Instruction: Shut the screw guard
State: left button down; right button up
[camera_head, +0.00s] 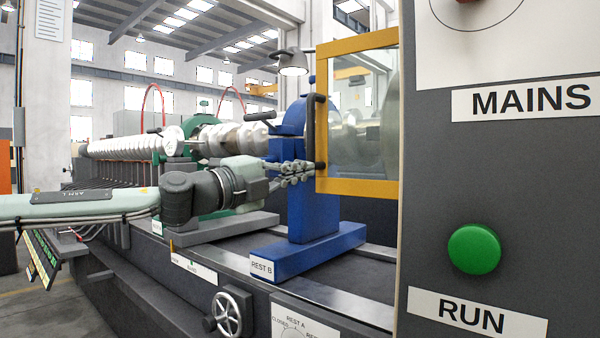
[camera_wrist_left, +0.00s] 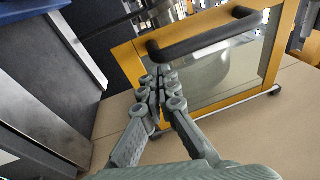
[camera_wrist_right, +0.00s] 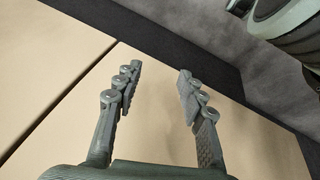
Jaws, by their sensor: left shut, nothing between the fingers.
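The screw guard is a yellow-framed clear panel (camera_head: 357,187) at the right of the head view, partly cut off by the dark control panel. Its black bar handle (camera_head: 309,125) stands on the left edge of the frame. In the left wrist view the guard (camera_wrist_left: 122,58) and its handle (camera_wrist_left: 205,36) lie just beyond my fingers. My left gripper (camera_head: 314,168) is shut and empty, its tips by the handle's lower end and the frame edge; I cannot tell whether they touch. My right gripper (camera_wrist_right: 159,71) is open and empty, seen only in its wrist view.
A blue rest (camera_head: 313,205) labelled REST B stands on the machine bed left of the guard. A green rest (camera_head: 205,200) and a long metal screw (camera_head: 130,147) are further back. A handwheel (camera_head: 228,314) sits below. The control panel (camera_head: 500,180) with a green RUN button (camera_head: 474,249) fills the right.

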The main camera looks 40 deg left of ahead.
dwell(0.3)
pick_arm(q)
jog(key=w+p, duration=0.2)
jog(key=p, duration=0.1)
jog(key=shift+a+r, duration=0.1)
jog(key=shift+a, duration=0.3)
pick_arm(e)
jog(key=a+x, duration=0.1)
jog(key=x, duration=0.6)
jog(key=shift+s+a, duration=0.2)
jog(key=shift+f, duration=0.1)
